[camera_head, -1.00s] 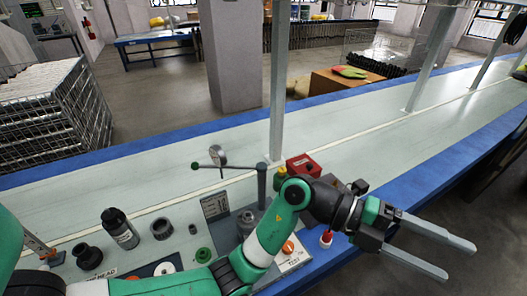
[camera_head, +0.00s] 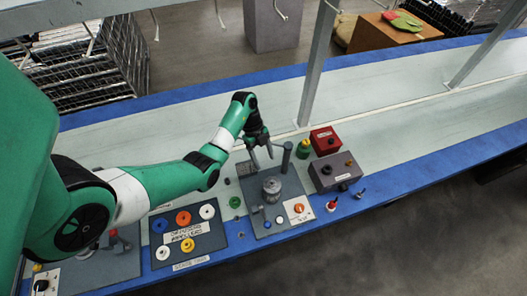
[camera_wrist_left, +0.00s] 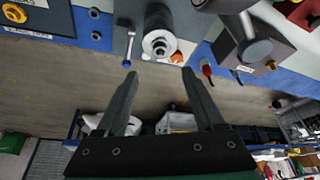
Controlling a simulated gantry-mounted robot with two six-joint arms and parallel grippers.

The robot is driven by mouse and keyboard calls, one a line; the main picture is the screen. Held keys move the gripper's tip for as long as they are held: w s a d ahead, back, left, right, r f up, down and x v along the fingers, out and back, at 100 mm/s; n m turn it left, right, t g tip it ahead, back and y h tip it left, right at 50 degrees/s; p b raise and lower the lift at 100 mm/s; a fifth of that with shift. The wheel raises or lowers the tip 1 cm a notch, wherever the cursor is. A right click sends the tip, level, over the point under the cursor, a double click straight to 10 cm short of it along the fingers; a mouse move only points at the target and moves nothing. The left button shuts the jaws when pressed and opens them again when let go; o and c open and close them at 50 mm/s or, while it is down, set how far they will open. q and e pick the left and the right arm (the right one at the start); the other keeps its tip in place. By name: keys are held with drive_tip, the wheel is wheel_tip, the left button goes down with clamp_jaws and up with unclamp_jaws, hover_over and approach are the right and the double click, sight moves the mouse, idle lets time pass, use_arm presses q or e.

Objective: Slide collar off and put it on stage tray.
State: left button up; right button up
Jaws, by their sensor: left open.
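The stage tray (camera_head: 216,237) is a dark board left of centre in the head view, with orange, white, blue and yellow rings on it. One corner of it shows at the upper left of the left wrist view (camera_wrist_left: 55,18). A grey metal pump cylinder (camera_head: 271,188) stands upright on a grey base plate; I cannot clearly tell the collar apart from it. My left gripper (camera_head: 262,160) is open and empty, above and behind the cylinder. In the left wrist view the cylinder's pale round top (camera_wrist_left: 159,43) lies beyond the open fingertips (camera_wrist_left: 158,73). My right gripper is not in view.
A grey post (camera_head: 286,157) stands close beside the left gripper. The belt surface behind is clear.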

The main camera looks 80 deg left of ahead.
sight(272, 181)
use_arm(q)
drive_tip(key=b+x, duration=0.4)
drive_tip(key=x, duration=0.7)
drive_tip(key=shift+w+d+f, duration=0.1)
drive_tip(key=shift+d+f, duration=0.1)
drive_tip(key=shift+f, duration=0.05)
drive_tip(key=shift+c, duration=0.3)
clamp_jaws()
drive_tip(key=c, duration=0.5)
unclamp_jaws()
drive_tip(key=shift+c, duration=0.2)
clamp_jaws()
drive_tip(key=shift+r+p, duration=0.65)
drive_tip(key=shift+p, duration=0.2)
